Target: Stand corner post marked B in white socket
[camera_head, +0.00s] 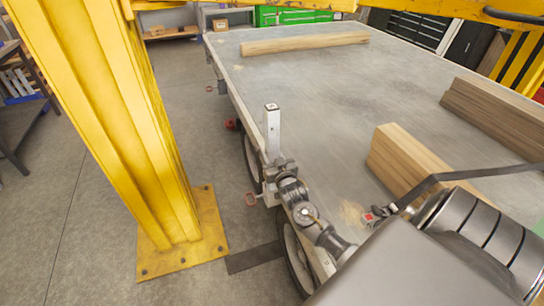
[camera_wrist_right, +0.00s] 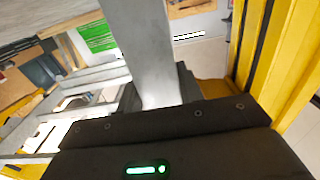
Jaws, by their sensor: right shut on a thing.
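A pale grey square corner post (camera_head: 272,132) stands about upright at the near left edge of the trailer bed. Its top has a small dark mark, too small to read as a letter. My right gripper (camera_head: 277,168) is shut on the post's lower part. In the right wrist view the post (camera_wrist_right: 142,45) runs up from between the dark jaws. A small whitish part (camera_head: 269,192) shows just below the gripper at the bed's edge; I cannot tell whether it is the white socket or the post's lower end. The post's foot is largely hidden. My left gripper is out of view.
The trailer bed (camera_head: 300,90) carries timber at the back (camera_head: 305,43), right (camera_head: 495,112) and near right (camera_head: 405,160). A thick yellow column (camera_head: 110,110) stands left of the trailer. The bed's middle is clear.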

